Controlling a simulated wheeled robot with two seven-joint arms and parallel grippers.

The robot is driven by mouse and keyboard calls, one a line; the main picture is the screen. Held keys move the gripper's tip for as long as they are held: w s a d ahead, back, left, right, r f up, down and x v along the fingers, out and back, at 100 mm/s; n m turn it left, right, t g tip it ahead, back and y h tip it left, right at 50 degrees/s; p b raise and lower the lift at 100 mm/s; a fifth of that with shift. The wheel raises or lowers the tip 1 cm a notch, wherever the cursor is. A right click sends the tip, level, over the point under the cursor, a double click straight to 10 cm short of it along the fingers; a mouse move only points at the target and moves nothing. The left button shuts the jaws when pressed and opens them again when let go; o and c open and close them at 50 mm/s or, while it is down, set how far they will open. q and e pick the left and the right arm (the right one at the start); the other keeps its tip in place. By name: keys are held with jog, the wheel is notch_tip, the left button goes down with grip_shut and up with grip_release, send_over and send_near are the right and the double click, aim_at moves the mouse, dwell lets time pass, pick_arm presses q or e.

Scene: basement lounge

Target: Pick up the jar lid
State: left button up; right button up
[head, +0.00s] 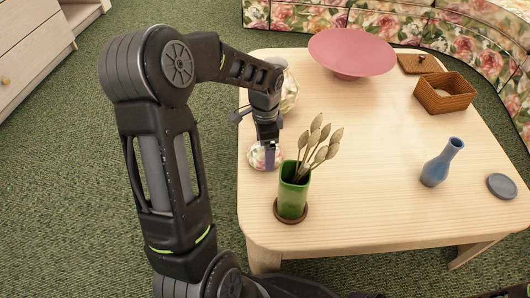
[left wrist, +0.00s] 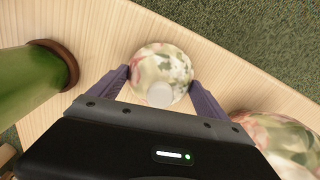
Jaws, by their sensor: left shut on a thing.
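The jar lid (head: 259,161) is a small floral dome in cream, green and pink, at the left edge of the wooden table (head: 370,185). In the left wrist view the lid (left wrist: 172,62) shows a pale round knob facing the camera. My left gripper (head: 268,157) points down over the lid, and its two fingers (left wrist: 160,80) stand against opposite sides, shut on it. Whether the lid touches the table is hard to tell. The matching floral jar (head: 290,95) stands behind it, partly hidden by my left arm; it also shows in the left wrist view (left wrist: 285,145). My right gripper is not in view.
A green vase (head: 292,195) with dried stems stands on a brown coaster close to my left gripper. A pink bowl (head: 352,50), wicker basket (head: 444,95), brown lidded box or board (head: 418,65), blue vase (head: 437,167) and blue disc (head: 501,186) stand farther off. The table's middle is clear.

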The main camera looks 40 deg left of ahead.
pick_arm(q)
jog(key=shift+r, duration=0.1)
notch_tip(320, 180, up, 10)
jog(key=p, duration=0.4)
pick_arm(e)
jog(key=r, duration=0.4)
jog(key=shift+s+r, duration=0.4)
pick_arm(q)
jog(key=w+d+r+n, duration=0.1)
jog(key=w+d, duration=0.1)
jog(key=w+d+r+n, duration=0.1)
jog(key=w+d, duration=0.1)
jog(key=d, duration=0.1)
jog(key=w+d+r+n, duration=0.1)
jog(key=w+d+r, duration=0.1)
jog(key=shift+w+d, duration=0.15)
jog(key=shift+d, duration=0.05)
jog(key=w+d+r+n, duration=0.1)
jog(key=d, duration=0.2)
jog(key=w+d+r+n, duration=0.1)
jog(key=d+r+n, duration=0.1)
jog(key=d, duration=0.1)
jog(key=w+d+r+n, duration=0.1)
jog(key=w+d+r, duration=0.1)
jog(key=d, duration=0.2)
jog(key=shift+d+n, duration=0.1)
jog(key=shift+n, duration=0.3)
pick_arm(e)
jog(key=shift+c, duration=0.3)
